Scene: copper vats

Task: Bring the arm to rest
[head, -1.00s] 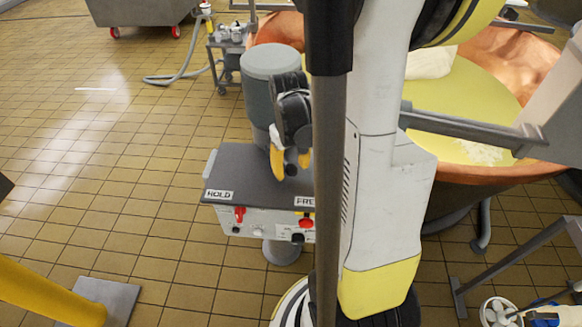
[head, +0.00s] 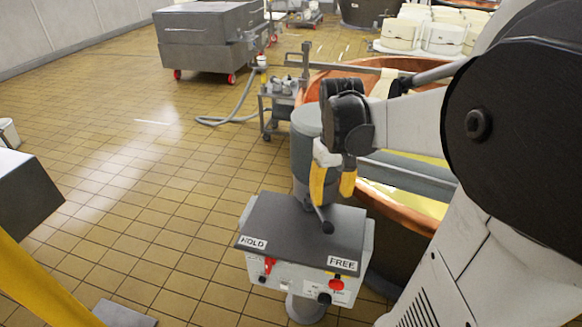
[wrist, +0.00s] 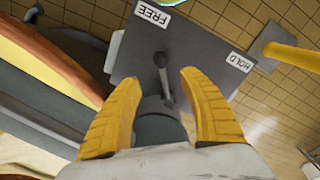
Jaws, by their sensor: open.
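My gripper (head: 333,186) is open and empty, its two yellow fingers pointing down above the control box (head: 290,215). The box has a dark top and carries a HOLD label (head: 253,242) at left and a FREE label (head: 342,263) at right. A short dark lever (head: 327,228) with a round knob stands on the top, its knob nearer to FREE. In the wrist view the lever (wrist: 163,75) shows between the open fingers (wrist: 161,85); neither finger visibly touches it. My arm reaches in from the right side of the head view.
A copper vat (head: 400,215) stands right behind the box, with grey bars across it. A grey column (head: 303,150) stands behind the box. A small cart (head: 280,105) and a large grey bin (head: 208,40) are farther back. The tiled floor (head: 130,170) at left is mostly clear.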

